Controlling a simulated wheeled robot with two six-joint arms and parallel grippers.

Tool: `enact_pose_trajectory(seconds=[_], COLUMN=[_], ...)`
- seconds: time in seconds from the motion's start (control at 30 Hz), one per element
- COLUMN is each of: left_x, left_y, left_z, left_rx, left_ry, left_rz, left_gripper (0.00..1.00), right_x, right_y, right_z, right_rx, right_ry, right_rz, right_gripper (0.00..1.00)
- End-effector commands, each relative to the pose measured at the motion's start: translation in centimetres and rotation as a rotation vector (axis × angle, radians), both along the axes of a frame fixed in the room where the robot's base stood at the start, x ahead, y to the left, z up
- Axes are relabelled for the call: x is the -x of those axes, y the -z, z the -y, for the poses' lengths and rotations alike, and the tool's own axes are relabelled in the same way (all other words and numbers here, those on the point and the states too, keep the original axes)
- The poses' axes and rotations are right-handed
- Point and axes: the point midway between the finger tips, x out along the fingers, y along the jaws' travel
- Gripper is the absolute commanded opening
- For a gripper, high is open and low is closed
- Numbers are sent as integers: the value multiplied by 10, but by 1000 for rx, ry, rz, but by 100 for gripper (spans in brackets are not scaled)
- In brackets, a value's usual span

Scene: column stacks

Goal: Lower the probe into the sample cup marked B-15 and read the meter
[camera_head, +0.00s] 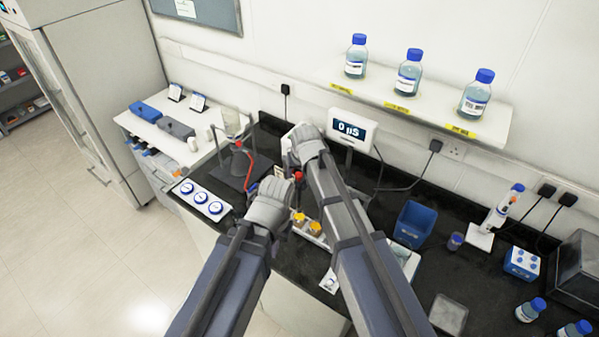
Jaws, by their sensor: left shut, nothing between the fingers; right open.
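The meter (353,130) stands at the back of the black bench and its display reads "0 µS". My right gripper (299,134) is open just left of the meter; what lies under it is mostly hidden. My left gripper (279,188) is shut and empty, lower and nearer. A red-topped part (298,176) shows between the two arms; I cannot tell whether it is the probe. Cups with orange-yellow tops (315,227) stand in a pale rack beside my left gripper, partly hidden by my arms. No B-15 mark is readable.
A white tray with blue-ringed round dishes (201,197) and a stand with a red cable (248,165) are to the left. Blue-capped bottles (409,74) stand on the wall shelf.

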Motion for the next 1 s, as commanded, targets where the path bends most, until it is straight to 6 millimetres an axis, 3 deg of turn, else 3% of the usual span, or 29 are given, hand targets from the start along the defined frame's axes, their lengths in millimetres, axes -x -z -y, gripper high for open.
enact_pose_trajectory(seconds=[0.27, 0.63, 0.7, 1.0], left_x=[0, 0, 0, 0], left_y=[-9, -56, -46, -46], left_z=[0, 1, 1, 0], left_rx=[0, 1, 1, 1], left_ry=[-4, -30, -30, -29], left_rz=[0, 0, 0, 0], left_gripper=[0, 0, 0, 0], right_x=[3, 21, 44, 113], right_y=[-9, -56, -46, -46], right_z=[0, 3, 7, 18], right_rx=[0, 0, 0, 0], right_ry=[0, 0, -1, -1], right_rz=[-1, 0, 0, 0], right_gripper=[64, 64, 64, 64])
